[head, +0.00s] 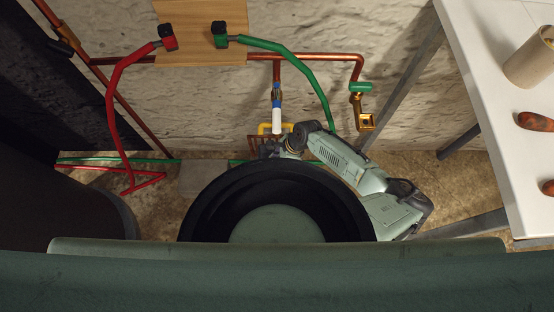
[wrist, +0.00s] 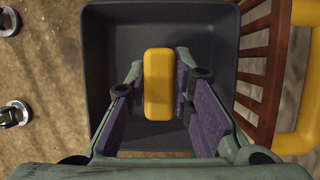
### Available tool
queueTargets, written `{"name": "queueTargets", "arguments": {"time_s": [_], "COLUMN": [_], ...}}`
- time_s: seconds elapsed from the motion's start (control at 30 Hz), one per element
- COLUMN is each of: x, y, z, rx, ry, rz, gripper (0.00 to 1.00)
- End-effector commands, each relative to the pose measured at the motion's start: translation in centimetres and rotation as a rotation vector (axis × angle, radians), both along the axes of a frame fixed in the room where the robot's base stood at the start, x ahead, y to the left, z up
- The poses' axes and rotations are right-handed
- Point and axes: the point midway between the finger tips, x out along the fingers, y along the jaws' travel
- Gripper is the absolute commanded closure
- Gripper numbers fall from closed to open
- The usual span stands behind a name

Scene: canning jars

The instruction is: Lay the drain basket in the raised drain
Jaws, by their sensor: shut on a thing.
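My gripper (wrist: 158,76) has its fingers on both sides of a yellow block (wrist: 158,100) and is shut on it. Below and around the block in the wrist view is a dark grey square basin with rounded corners (wrist: 215,20). I cannot tell whether the yellow block is a handle joined to this basin, nor which piece is the drain basket or the raised drain. In the head view, a yellow arched piece (head: 263,126) stands by the wall beside the end of my arm. My gripper's fingers are mostly hidden there behind my arm and the black ring.
Brown slats (wrist: 258,60) and a thick yellow tube (wrist: 298,142) lie right of the basin. Copper pipes (head: 320,57) and red (head: 118,90) and green (head: 285,50) hoses run along the wall. A white table (head: 490,75) stands at the right.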

Motion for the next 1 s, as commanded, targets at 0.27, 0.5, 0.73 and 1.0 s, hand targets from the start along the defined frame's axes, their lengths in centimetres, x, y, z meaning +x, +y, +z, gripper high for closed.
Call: {"name": "queueTargets", "arguments": {"time_s": [0.27,0.5,0.73,1.0], "x": [0.0,0.0,0.0,0.0], "y": [0.3,0.2,0.2,0.2], "z": [-0.4,-2.5,-4.3,-6.5], "rx": [0.006,0.005,0.006,0.005], "ry": [0.003,0.001,0.002,0.002], "rz": [-0.002,-0.001,-0.001,-0.001], "gripper": [1.00,1.00,1.00,1.00]}}
